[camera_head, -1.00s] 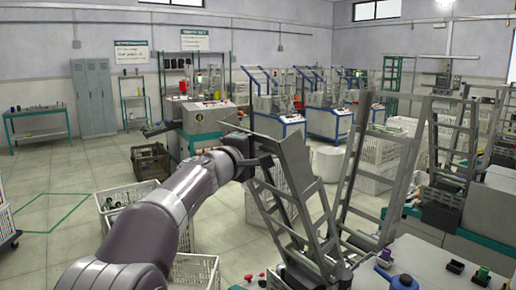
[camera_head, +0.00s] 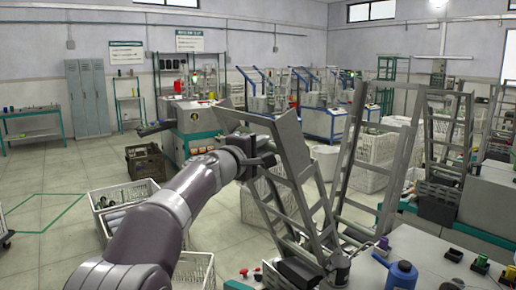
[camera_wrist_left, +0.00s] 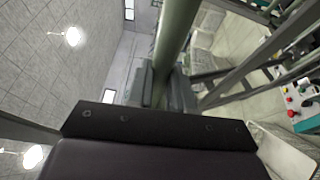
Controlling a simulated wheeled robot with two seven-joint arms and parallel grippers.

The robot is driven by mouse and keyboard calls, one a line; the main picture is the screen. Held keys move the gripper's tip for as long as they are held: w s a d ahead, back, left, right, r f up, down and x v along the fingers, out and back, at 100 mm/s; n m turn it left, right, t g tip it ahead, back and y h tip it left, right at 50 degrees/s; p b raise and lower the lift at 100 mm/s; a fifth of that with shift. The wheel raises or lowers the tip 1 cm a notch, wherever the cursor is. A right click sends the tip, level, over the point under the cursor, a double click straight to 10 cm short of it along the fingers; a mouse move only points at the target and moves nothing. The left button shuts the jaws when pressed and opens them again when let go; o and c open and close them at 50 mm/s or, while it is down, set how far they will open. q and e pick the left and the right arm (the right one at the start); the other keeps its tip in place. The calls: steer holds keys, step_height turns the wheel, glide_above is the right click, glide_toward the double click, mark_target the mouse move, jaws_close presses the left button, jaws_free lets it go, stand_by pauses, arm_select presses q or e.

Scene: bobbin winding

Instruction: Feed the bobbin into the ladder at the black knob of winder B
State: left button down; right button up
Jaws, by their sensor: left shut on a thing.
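My left gripper (camera_head: 258,163) is at the upper left side of the nearest grey ladder (camera_head: 290,140). In the left wrist view, a long grey-green cylinder (camera_wrist_left: 176,35), apparently the bobbin, rises from between the shut jaws (camera_wrist_left: 165,88). In the head view, a grey bar (camera_head: 243,117) runs from the ladder top to the left above the gripper; I cannot tell whether it is the bobbin. The ladder leans over the front machine top. A small black knob (camera_head: 453,255) is on that top, at right. My right gripper is not in view.
A second upright frame (camera_head: 347,150) rises close right of the ladder. White crates (camera_head: 103,200) and a dark crate (camera_head: 145,161) stand on the floor at left. Floor between is open.

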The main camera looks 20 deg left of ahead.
arm_select(q)
steer(key=shift+w+d+f+b, duration=0.25)
steer(key=shift+f+b, duration=0.15)
steer(key=shift+f, duration=0.2)
steer(key=shift+f, duration=0.1)
steer(key=f+b, duration=0.1)
steer(key=w+f+b, duration=0.1)
steer(key=d+f+b, duration=0.1)
steer(key=shift+w+f+b, duration=0.15)
steer(key=shift+f+b, duration=0.2)
steer(key=shift+b, duration=0.05)
stand_by(0.4)
steer(key=c, duration=0.6)
jaws_free()
steer(key=s+a+r, duration=0.3)
steer(key=s+r, duration=0.1)
steer(key=s, duration=0.4)
steer(key=shift+s+r+b, duration=0.2)
steer(key=shift+r+b, duration=0.05)
steer(key=shift+b, duration=0.05)
